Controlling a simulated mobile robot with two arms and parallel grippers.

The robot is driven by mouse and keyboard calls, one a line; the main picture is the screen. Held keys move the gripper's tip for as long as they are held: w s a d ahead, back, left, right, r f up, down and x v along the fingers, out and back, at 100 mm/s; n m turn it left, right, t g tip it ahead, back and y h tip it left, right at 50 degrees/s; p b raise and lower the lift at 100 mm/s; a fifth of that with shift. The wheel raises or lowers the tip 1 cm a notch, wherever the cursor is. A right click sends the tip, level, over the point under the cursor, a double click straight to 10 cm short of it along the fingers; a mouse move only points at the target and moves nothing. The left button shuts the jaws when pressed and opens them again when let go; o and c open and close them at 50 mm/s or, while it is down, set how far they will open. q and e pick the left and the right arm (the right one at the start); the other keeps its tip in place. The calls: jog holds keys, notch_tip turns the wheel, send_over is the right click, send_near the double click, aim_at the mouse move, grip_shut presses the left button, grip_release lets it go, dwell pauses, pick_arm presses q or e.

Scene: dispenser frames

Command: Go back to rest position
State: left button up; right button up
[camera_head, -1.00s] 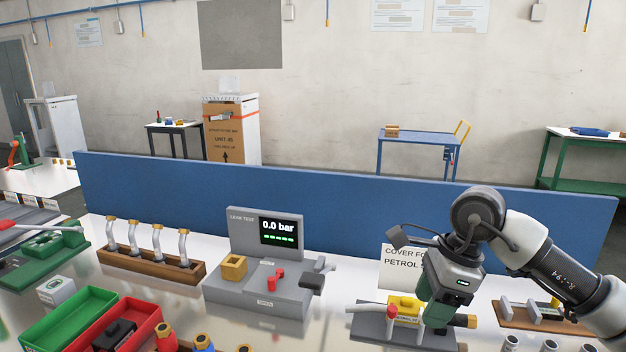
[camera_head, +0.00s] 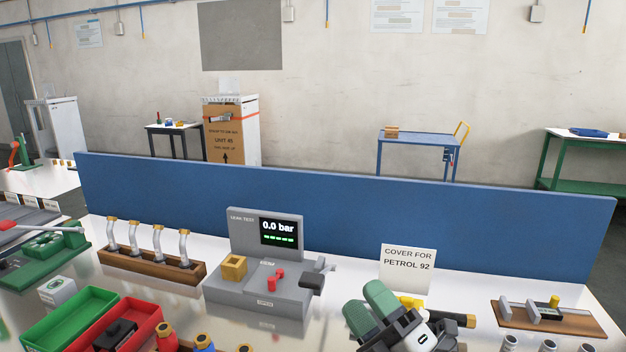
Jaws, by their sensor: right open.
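My right gripper (camera_head: 376,309) is at the lower right in the head view, with its two green fingers pointing up and to the left. It is open, and nothing shows between the fingers. It stands in front of a yellow part and a dark-tipped piece (camera_head: 458,320) on the bench and hides most of them. My left gripper is not in view.
The leak test unit (camera_head: 262,284) reads 0.0 bar. A sign (camera_head: 408,268) says COVER FOR PETROL 92. Bent tubes stand in a wooden rack (camera_head: 150,266). Green (camera_head: 66,317) and red (camera_head: 137,328) bins are lower left. A wooden-based fixture (camera_head: 548,319) is right. A blue panel (camera_head: 340,212) closes the back.

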jog(key=s+d+f+m+g+h, duration=0.3)
jog(key=d+f+m+h, duration=0.1)
jog(key=f, duration=0.4)
jog(key=s+d+f+m+g+h, duration=0.3)
jog(key=f+m+h, duration=0.3)
jog(key=m, duration=0.3)
jog(key=s+d+f+m+g+h, duration=0.2)
jog(key=s+d+f+m+h, duration=0.3)
jog(key=f, duration=0.4)
jog(key=shift+s+f+m+g, duration=0.1)
jog(key=shift+f+m+g, duration=0.25)
jog(key=shift+m, duration=0.55)
jog(key=s+f+m+g, duration=0.2)
jog(key=s+f+g, duration=0.35)
jog(key=s, duration=0.65)
notch_tip(320, 180, down, 31)
jog(key=s+g+b, duration=0.1)
jog(key=g+b, duration=0.1)
jog(key=b, duration=0.3)
jog(key=s+d+f+g+b, duration=0.1)
jog(key=s+d+f+b, duration=0.2)
jog(key=s+f, duration=1.3)
notch_tip(320, 180, down, 3)
jog(key=shift+d+f+g, duration=0.15)
jog(key=shift+d+g, duration=0.15)
jog(key=shift+d, duration=0.05)
jog(key=shift+s, duration=0.1)
